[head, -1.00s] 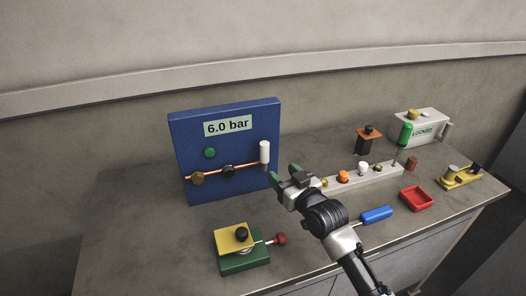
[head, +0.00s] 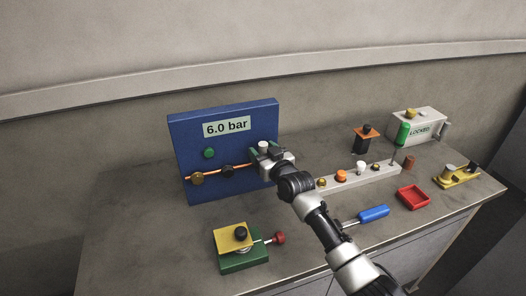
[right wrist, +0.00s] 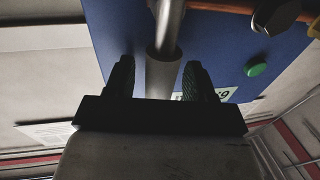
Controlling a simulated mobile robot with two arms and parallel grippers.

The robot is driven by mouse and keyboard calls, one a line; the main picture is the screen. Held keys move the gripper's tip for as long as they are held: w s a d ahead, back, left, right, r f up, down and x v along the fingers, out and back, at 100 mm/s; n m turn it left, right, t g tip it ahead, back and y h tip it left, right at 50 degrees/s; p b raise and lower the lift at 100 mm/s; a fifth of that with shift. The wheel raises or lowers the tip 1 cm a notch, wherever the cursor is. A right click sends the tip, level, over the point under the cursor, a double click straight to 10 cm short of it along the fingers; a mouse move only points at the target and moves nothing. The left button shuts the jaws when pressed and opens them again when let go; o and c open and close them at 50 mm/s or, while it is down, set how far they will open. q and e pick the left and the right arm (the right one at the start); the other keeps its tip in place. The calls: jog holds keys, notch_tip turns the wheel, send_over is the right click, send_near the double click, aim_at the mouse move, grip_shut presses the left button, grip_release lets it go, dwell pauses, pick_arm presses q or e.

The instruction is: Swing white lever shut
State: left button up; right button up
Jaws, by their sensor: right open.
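The white lever (head: 263,145) stands upright at the right end of the copper pipe (head: 235,170) on the blue panel (head: 222,191). The panel's display (head: 227,127) reads 6.0 bar. My right gripper (head: 263,150) is at the lever and hides its lower part in the head view. In the right wrist view the lever (right wrist: 163,72) lies between the two open fingers of my right gripper (right wrist: 162,78), with a gap on each side. My left gripper is not in view.
A green and yellow fixture with a red knob (head: 279,238) stands in front of the panel. A grey rail (head: 334,183) with several small parts, a blue-handled tool (head: 373,214) and a red tray (head: 427,206) lie to the right. The table's left side is clear.

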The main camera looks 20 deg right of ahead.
grip_shut()
dwell(0.3)
jog(key=shift+d+f, duration=0.1)
jog(key=shift+d+f+m+t+h+b, duration=0.2)
jog(key=shift+d+f+m+t+b, duration=0.25)
jog(key=shift+d+m+b, duration=1.2)
jog(key=shift+d+f+m+t+h+b, duration=0.2)
jog(key=shift+f+m+b, duration=0.6)
jog(key=shift+m, duration=1.9)
jog(key=shift+d+f+m+t+h+b, duration=0.25)
jog(key=shift+d+m+t+b, duration=0.35)
jog(key=shift+m+b, duration=1.25)
jog(key=shift+d+m+p, duration=0.15)
jog(key=shift+m+p, duration=0.2)
jog(key=shift+m, duration=0.05)
